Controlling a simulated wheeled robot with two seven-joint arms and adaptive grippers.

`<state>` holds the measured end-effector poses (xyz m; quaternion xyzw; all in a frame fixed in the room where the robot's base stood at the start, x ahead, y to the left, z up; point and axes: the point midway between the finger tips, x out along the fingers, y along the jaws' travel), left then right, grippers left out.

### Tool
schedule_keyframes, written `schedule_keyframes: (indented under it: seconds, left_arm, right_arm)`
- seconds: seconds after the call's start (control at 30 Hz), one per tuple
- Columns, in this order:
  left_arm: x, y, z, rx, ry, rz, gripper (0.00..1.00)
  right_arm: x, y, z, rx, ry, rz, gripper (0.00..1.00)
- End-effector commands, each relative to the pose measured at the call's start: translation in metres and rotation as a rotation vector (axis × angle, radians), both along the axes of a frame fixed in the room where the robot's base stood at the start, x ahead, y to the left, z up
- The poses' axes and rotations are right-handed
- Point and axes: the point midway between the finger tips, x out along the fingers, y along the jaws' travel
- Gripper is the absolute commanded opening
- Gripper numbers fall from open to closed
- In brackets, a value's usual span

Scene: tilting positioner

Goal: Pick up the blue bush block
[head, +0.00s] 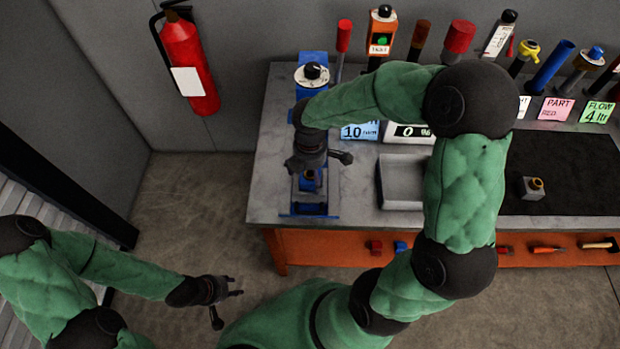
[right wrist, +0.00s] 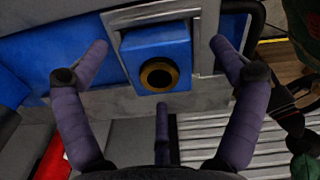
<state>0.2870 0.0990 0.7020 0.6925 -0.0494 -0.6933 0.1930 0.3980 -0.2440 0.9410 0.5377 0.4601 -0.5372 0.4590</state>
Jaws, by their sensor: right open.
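The blue bush block (right wrist: 150,42), with a brass ring around a dark hole, sits in a metal frame on the blue positioner (right wrist: 50,50) in the right wrist view. In the head view, the block (head: 308,183) is partly hidden under my right gripper (head: 318,163). My right gripper is open, its fingers spread to the left, right and below the block in the wrist view, with no visible grip on it. My left gripper (head: 228,296) hangs low over the floor, away from the bench, with its fingers apart and empty.
A grey tray (head: 402,184) stands right of the positioner. A grey block with a brass bush (head: 532,188) sits on a dark mat (head: 575,165). Cards and several upright tools line the bench's back. A fire extinguisher (head: 188,65) hangs on the wall. The floor left of the bench is clear.

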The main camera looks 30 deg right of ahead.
Motion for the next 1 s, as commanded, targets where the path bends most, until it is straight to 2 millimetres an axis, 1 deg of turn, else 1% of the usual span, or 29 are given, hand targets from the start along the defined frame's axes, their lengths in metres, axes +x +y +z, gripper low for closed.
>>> schedule_keyframes:
  seconds: [0.03, 0.07, 0.1, 0.17, 0.2, 0.27, 0.3, 0.33, 0.57, 0.67, 0.77, 0.87, 1.0]
  left_arm:
    - [0.0, 0.0, 0.0, 0.0, 0.0, 0.0, 0.4]
    - [0.0, 0.0, 0.0, 0.0, 0.0, 0.0, 0.4]
    - [0.0, 0.0, 0.0, 0.0, 0.0, 0.0, 0.4]
    - [0.0, 0.0, 0.0, 0.0, 0.0, 0.0, 0.4]
    - [0.0, 0.0, 0.0, 0.0, 0.0, 0.0, 0.4]
    - [0.0, 0.0, 0.0, 0.0, 0.0, 0.0, 0.4]
    - [0.0, 0.0, 0.0, 0.0, 0.0, 0.0, 0.4]
    - [0.0, 0.0, 0.0, 0.0, 0.0, 0.0, 0.4]
    - [0.0, 0.0, 0.001, 0.0, 0.0, 0.0, 0.4]
    - [0.0, 0.0, 0.002, 0.0, 0.0, 0.0, 0.4]
    - [0.0, 0.0, 0.006, 0.0, 0.0, 0.0, 0.4]
    - [0.0, 0.0, 0.011, 0.0, 0.0, 0.0, 0.4]
    - [0.0, 0.0, 0.02, 0.0, 0.0, 0.0, 0.4]
  right_arm:
    - [0.0, 0.0, 0.001, 0.0, 0.0, 0.0, 0.94]
    - [0.0, 0.0, 0.001, 0.0, 0.0, 0.0, 0.86]
    - [0.0, 0.0, 0.001, 0.0, 0.0, 0.0, 0.75]
    - [0.0, 0.0, 0.001, 0.0, 0.0, 0.0, 0.58]
    - [0.0, 0.0, 0.001, 0.0, 0.0, 0.0, 0.46]
    - [0.0, 0.0, 0.0, 0.0, 0.0, 0.0, 0.29]
    - [0.0, 0.0, 0.0, 0.0, 0.001, 0.0, 0.18]
    - [0.0, 0.0, 0.0, 0.0, 0.001, 0.0, 0.11]
    - [0.0, 0.0, 0.001, 0.0, 0.0, 0.0, 0.11]
    - [0.0, 0.0, 0.005, 0.0, 0.0, 0.0, 0.11]
    - [0.001, 0.0, 0.016, -0.002, -0.004, -0.001, 0.11]
    - [0.002, -0.001, 0.033, -0.002, -0.006, -0.003, 0.11]
    - [-0.015, 0.009, 0.058, -0.002, -0.007, 0.001, 0.11]
